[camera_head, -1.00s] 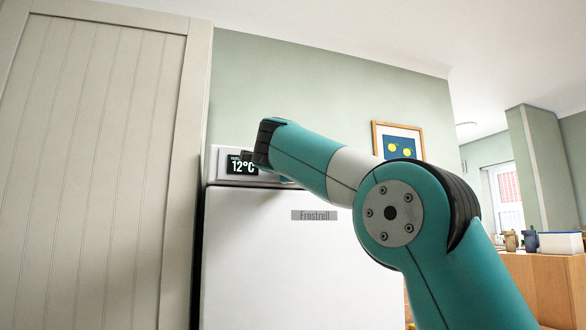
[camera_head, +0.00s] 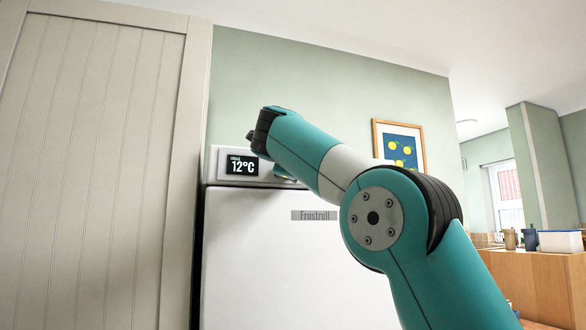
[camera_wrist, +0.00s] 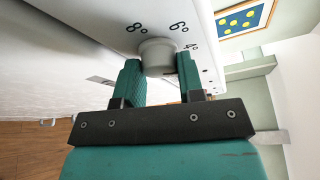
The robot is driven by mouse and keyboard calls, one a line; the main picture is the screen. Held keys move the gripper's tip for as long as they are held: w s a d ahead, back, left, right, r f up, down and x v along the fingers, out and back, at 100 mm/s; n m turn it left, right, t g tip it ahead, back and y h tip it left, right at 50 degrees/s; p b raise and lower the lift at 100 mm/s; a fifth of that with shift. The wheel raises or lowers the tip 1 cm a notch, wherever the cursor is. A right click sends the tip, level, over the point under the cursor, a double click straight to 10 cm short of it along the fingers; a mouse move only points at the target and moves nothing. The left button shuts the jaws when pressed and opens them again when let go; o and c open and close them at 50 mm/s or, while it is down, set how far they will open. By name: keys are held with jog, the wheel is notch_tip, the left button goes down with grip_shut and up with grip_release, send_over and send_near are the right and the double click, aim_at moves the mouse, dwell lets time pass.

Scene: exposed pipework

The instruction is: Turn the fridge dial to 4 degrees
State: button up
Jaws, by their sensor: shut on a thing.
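The white fridge (camera_head: 300,265) carries a "Frostrell" label. Any pointer mark on the dial is too unclear to read. In the head view my arm hides the dial and most of the gripper.
A tall panelled cabinet (camera_head: 95,165) stands close at the left of the fridge. A framed picture (camera_head: 400,146) hangs on the green wall. A wooden counter (camera_head: 540,280) with bottles and a white box is at the far right. The space before the fridge door looks clear.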

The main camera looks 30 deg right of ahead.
jog(key=o, duration=0.9)
jog(key=b+v, duration=0.2)
jog(key=v, duration=1.5)
jog(key=shift+s+a, duration=0.15)
